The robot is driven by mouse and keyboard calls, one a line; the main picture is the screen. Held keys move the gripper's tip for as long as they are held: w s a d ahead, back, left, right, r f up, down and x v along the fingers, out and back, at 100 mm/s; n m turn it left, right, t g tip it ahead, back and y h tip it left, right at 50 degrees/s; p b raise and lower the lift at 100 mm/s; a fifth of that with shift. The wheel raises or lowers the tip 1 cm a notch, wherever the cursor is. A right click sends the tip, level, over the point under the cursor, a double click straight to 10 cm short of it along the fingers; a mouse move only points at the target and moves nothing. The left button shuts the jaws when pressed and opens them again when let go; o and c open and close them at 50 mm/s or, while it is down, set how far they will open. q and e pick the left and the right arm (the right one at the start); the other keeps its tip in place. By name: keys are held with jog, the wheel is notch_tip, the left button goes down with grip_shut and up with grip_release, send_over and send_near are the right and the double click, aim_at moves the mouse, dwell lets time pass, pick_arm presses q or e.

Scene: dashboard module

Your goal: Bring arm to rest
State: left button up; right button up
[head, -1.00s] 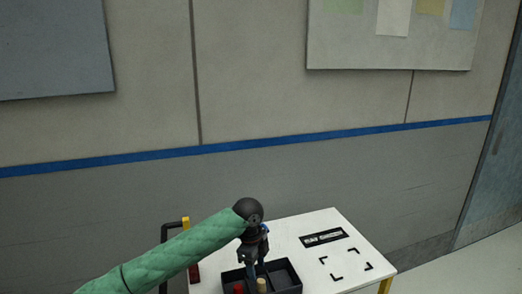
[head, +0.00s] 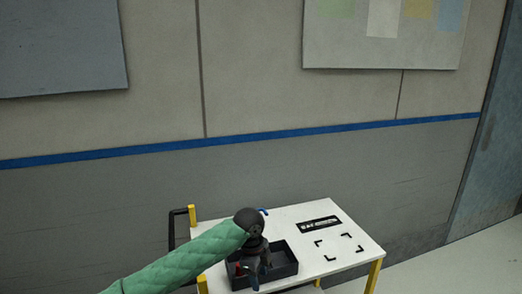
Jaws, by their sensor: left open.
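My left arm, in a green sleeve, comes in from the lower left in the head view. My left gripper (head: 255,281) is dark, points down and is open, over the front part of a black tray (head: 288,268) on the cart. Whether its fingers touch anything cannot be told. A small red item (head: 239,268) shows in the tray's left part, beside the gripper. The gripper and wrist hide much of the tray's middle. My right gripper is not in view.
The tray stands on a white-topped cart (head: 295,221) with yellow posts and a black handle (head: 172,228) at left. A small blue item (head: 263,211) shows behind my wrist. A grey wall stands behind.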

pick_arm(q)
jog(key=s+f+n+t+h, duration=0.25)
jog(key=s+f+n, duration=0.6)
jog(key=s, duration=0.65)
jog(key=s+a+f+n+t+y, duration=0.1)
jog(key=s+a+f+n, duration=0.1)
jog(key=s+a+n, duration=0.35)
jog(key=s+a+f+n+y, duration=0.2)
jog(key=s+a, duration=0.6)
jog(key=s, duration=0.1)
jog(key=s+a+f+n+t+y, duration=0.1)
jog(key=s+a+f+n, duration=0.25)
jog(key=s+a, duration=0.35)
notch_tip(320, 180, down, 25)
jog(key=w+d+g+b, duration=0.1)
jog(key=w+g+b, duration=0.1)
jog(key=s+f, duration=0.4)
jog(key=f, duration=0.8)
jog(key=s+f+b, duration=0.1)
jog(key=s+f, duration=0.3)
jog(key=f, duration=0.9)
jog(key=shift+s+d+f+n, duration=0.25)
jog(key=shift+s+n, duration=0.05)
jog(key=shift+n, duration=0.05)
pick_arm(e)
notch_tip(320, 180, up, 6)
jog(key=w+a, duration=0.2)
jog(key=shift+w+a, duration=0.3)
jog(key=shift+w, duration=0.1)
